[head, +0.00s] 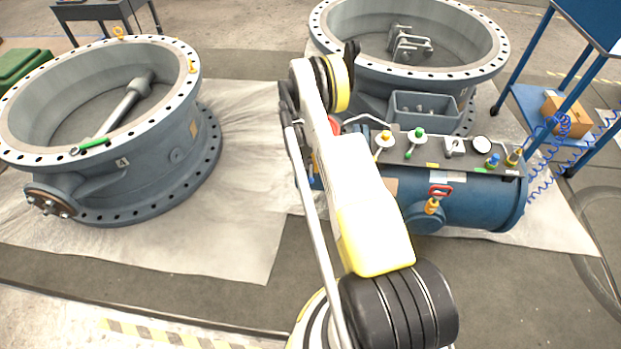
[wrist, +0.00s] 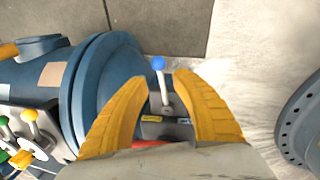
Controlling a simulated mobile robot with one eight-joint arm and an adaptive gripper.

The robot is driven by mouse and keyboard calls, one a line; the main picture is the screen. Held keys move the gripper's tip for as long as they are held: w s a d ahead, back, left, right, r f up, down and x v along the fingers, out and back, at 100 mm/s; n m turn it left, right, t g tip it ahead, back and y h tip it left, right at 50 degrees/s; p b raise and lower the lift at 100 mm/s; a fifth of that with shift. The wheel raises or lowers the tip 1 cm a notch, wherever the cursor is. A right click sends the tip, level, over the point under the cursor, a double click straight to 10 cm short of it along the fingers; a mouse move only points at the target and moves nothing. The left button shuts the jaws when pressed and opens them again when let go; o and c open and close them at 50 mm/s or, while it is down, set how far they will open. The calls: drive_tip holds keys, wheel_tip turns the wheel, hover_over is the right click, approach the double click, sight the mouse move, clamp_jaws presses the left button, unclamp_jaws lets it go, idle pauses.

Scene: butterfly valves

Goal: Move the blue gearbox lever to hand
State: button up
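The blue gearbox lever (wrist: 159,65) shows in the wrist view as a pale metal stem with a blue ball knob. It rises from a dark gearbox box (wrist: 165,128) with a yellow label and other small labels. My gripper (wrist: 160,80) is open, its two curved yellow fingers on either side of the lever. The knob lies between and slightly beyond the fingertips in the picture. No finger visibly touches the lever, though depth is hard to judge. In the head view my arm hides the gripper and lever.
A blue flanged cylinder (head: 470,203) carries a panel with green, yellow and blue knobs; its flange is close left of my fingers in the wrist view. Large grey valve bodies stand at left (head: 150,175) and behind (head: 455,75). A blue cart (head: 545,105) stands right.

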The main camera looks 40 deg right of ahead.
sight(311, 176)
drive_tip(key=shift+s+d+f+b, duration=0.15)
drive_tip(key=shift+f+b, duration=0.1)
drive_tip(key=shift+f, duration=0.65)
drive_tip(key=shift+s+d+f+b, duration=0.1)
drive_tip(key=shift+f+b, duration=0.15)
drive_tip(key=shift+f, duration=0.65)
